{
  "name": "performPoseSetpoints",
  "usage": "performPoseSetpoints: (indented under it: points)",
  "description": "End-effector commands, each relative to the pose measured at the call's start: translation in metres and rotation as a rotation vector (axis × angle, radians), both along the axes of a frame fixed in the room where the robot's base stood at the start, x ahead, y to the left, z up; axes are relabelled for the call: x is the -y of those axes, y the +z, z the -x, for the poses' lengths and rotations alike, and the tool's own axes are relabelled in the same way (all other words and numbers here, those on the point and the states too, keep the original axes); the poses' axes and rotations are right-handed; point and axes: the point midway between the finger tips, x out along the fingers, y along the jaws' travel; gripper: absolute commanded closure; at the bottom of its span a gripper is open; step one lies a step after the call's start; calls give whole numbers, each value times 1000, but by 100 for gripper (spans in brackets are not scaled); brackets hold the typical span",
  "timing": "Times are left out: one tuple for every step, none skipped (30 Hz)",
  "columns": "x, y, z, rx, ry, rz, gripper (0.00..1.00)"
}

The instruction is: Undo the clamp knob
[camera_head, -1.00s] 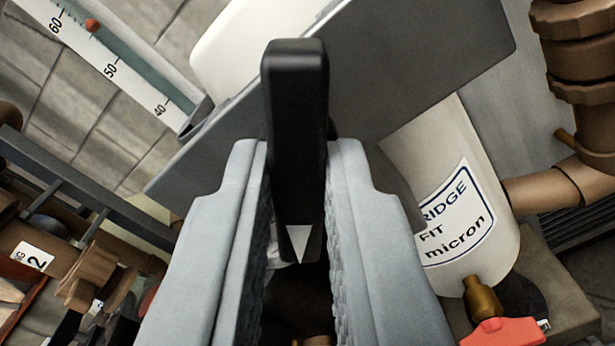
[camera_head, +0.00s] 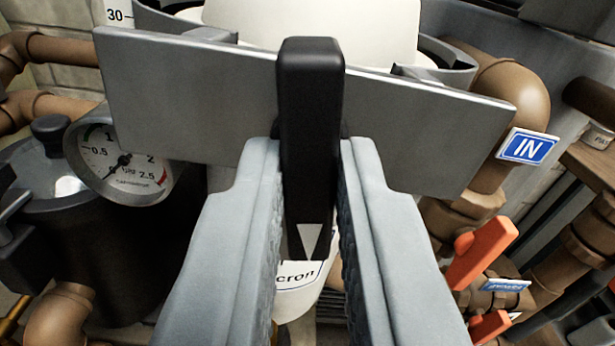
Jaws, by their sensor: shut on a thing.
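The clamp knob (camera_head: 311,120) is a long black bar handle with a white pointer triangle at its near end. It stands in the middle of the camera view, lengthwise up and down the picture. My gripper (camera_head: 311,150) is shut on it, with one grey finger along each side of its nearer part. The far end sticks out beyond the fingertips. Behind the knob is a wide grey metal plate (camera_head: 190,100), sloping slightly down to the right. The knob's stem and its seat are hidden.
A cream filter housing (camera_head: 310,25) stands behind the plate. A pressure gauge (camera_head: 122,160) on a dark vessel is at left. Brown pipes (camera_head: 515,95), a blue IN sign (camera_head: 527,147) and orange valve handles (camera_head: 480,252) crowd the right.

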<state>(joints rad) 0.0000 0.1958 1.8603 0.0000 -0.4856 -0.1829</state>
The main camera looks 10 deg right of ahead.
Motion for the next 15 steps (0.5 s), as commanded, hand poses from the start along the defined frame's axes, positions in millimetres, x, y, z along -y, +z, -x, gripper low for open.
performPoseSetpoints:
  points:
    - [0, -1, 0, -1, 0, 46, 100]
    - [0, -1, 0, -1, 0, 76, 100]
    - [0, -1, 0, -2, 0, 117, 100]
    - [0, -1, 0, -2, 0, 147, 100]
    - [0, -1, 0, -2, 0, 177, 100]
    - [0, -1, 0, -2, 0, 218, 100]
    - [0, -1, 0, -2, 0, 249, 100]
    - [0, -1, 0, -2, 0, 279, 100]
    - [0, -1, 0, -2, 1, 319, 100]
    - [0, -1, 0, -2, 1, 350, 100]
    - [0, -1, 0, -2, 1, 380, 100]
    - [0, -1, 0, -2, 1, 420, 100]
    - [0, -1, 0, -2, 1, 450, 100]
    - [0, -1, 0, -2, 1, 481, 100]
    - [0, -1, 0, -2, 1, 521, 100]
